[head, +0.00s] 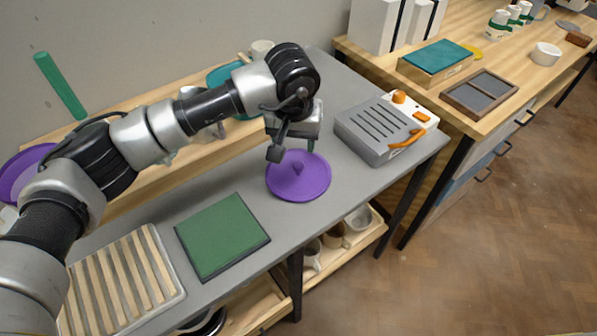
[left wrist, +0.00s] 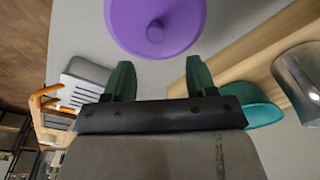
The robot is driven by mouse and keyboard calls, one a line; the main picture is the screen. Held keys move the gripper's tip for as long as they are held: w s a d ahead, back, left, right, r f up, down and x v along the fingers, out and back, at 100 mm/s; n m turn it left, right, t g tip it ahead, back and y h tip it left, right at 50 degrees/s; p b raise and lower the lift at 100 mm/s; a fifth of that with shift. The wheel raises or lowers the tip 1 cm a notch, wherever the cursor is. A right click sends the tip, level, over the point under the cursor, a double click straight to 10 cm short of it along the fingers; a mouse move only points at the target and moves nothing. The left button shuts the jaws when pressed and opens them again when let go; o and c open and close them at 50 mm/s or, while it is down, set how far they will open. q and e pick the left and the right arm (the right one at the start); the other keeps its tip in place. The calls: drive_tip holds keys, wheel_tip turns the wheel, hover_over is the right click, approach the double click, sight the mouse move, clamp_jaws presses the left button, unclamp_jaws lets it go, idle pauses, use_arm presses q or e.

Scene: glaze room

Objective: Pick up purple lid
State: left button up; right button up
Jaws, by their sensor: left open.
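The purple lid (head: 299,176) is a round disc with a small knob on top. It lies on the grey table (head: 345,180), between the green mat and the grey slotted box. In the left wrist view the lid (left wrist: 155,22) shows at the top, with its knob just beyond the fingertips. My left gripper (head: 293,150) is above the back edge of the lid in the head view. Its two green fingers (left wrist: 160,80) are spread wide with nothing between them. My right gripper is in neither view.
A green mat (head: 221,237) and a slatted wooden rack (head: 121,283) lie to the left. A grey slotted box (head: 372,131) with orange parts stands to the right. Behind my arm, a teal bowl (left wrist: 250,102) and a metal vessel (left wrist: 300,80) stand near the wooden shelf.

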sight(298, 164)
use_arm(q)
wheel_tip(298, 164, down, 3)
drive_tip(key=shift+s+d, duration=0.1)
drive_tip(key=shift+w+d+f+p, duration=0.1)
drive_tip(key=shift+w+f+p, duration=0.1)
drive_tip(key=shift+f, duration=0.7)
drive_tip(key=shift+w+d+f+p, duration=0.1)
drive_tip(key=shift+f+p, duration=0.15)
drive_tip(key=shift+f, duration=0.7)
drive_tip(key=shift+w+d+f+p, duration=0.1)
drive_tip(key=shift+w+f+p, duration=0.1)
drive_tip(key=shift+f, duration=0.7)
clamp_jaws()
drive_tip(key=shift+r, duration=0.15)
